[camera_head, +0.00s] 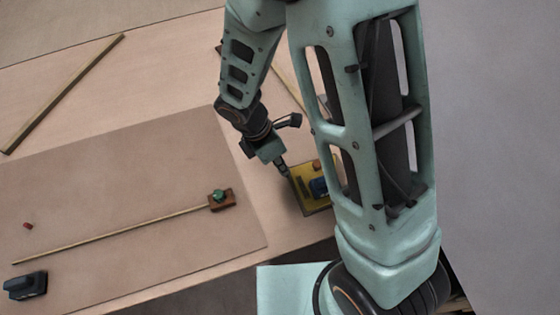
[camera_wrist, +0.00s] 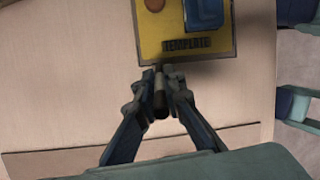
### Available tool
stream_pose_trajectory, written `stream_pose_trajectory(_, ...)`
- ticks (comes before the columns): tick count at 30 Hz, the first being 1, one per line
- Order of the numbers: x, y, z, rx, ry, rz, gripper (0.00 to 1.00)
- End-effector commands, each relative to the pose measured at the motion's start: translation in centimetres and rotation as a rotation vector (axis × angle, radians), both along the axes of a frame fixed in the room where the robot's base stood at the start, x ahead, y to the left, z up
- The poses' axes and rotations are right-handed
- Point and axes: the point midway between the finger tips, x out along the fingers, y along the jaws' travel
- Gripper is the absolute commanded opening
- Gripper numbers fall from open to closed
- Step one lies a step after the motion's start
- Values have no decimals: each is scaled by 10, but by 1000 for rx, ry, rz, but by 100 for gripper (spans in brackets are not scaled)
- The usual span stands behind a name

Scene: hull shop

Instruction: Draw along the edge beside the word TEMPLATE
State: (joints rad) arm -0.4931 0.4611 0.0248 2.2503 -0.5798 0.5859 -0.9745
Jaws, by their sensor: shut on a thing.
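The yellow template (camera_head: 325,207) lies on the pale bench top, partly hidden behind my arm in the head view. In the wrist view the template (camera_wrist: 150,48) shows the word TEMPLATE (camera_wrist: 186,43) along its near edge. A blue block (camera_wrist: 203,14) and an orange-brown round piece (camera_wrist: 154,4) sit on it. My gripper (camera_wrist: 161,88) is shut on a dark, upright stick-like marker (camera_wrist: 160,103). The marker is close to the template's near edge, left of the word's middle. I cannot tell whether its tip touches the surface. In the head view my gripper (camera_head: 282,168) is at the template's left side.
A large brown sheet (camera_head: 120,185) covers the bench at left. A wooden strip (camera_head: 62,92) lies farther back.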

Motion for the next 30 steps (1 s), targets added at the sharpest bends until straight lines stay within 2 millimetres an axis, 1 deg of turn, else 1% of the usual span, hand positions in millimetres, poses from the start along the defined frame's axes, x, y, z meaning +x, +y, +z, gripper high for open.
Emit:
stream_pose_trajectory(8, -5, -1, 0, 0, -1, 0, 0)
stream_pose_trajectory(30, -26, -7, -1, 0, 0, 1, 0)
